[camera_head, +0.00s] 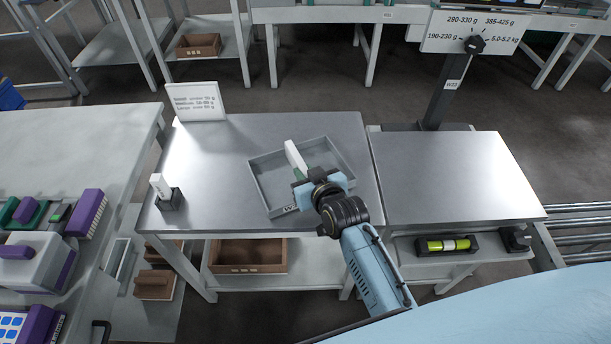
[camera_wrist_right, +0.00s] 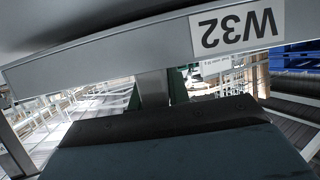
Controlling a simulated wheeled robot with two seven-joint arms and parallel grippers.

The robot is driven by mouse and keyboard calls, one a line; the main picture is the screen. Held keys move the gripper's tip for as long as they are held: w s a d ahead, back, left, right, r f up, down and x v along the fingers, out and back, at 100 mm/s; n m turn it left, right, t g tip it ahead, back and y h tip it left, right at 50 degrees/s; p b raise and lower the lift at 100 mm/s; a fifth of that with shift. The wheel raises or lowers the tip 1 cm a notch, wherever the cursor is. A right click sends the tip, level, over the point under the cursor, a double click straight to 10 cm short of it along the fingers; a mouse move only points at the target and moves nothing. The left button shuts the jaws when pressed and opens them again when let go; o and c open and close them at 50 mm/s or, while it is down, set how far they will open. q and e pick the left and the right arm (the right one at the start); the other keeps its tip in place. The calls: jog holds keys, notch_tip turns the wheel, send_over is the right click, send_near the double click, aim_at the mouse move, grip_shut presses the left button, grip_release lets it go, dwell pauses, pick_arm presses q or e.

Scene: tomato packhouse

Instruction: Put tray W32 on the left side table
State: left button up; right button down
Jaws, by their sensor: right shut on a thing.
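Tray W32 (camera_head: 271,186) is a shallow grey tray over the middle metal table (camera_head: 225,145). Its white W32 label faces me and shows upside down in the wrist view (camera_wrist_right: 236,28). My right gripper (camera_head: 320,187) is shut on the tray's near wall, just right of the label. The tray wall also crosses the top of the wrist view (camera_wrist_right: 110,62). I cannot tell whether the tray touches the tabletop. A pale bar (camera_head: 294,156) with green below it shows by the gripper; I cannot tell whether it is a finger. My left gripper is not in view.
A white sign (camera_head: 197,101) stands at the middle table's back left, and a dark holder (camera_head: 170,200) at its front left. A left table (camera_head: 75,135) bears purple items in front, with bare top behind.

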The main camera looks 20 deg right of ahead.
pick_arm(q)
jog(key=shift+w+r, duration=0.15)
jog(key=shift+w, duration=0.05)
pick_arm(e)
jog(key=shift+f, duration=0.1)
jog(key=shift+f, duration=0.1)
jog(key=c, duration=1.3)
grip_release()
jog(key=shift+f, duration=0.1)
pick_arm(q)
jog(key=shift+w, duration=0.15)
pick_arm(e)
jog(key=shift+r, duration=0.25)
jog(key=shift+s, duration=0.35)
jog(key=p+v, duration=0.3)
jog(key=v, duration=0.7)
jog(key=shift+s+r, duration=0.1)
jog(key=shift+r, duration=0.05)
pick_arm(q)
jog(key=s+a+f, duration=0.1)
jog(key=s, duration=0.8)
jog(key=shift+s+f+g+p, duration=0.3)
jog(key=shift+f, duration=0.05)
pick_arm(e)
jog(key=shift+s+d+r, duration=0.1)
jog(key=shift+s+r, duration=0.05)
jog(key=shift+s, duration=0.35)
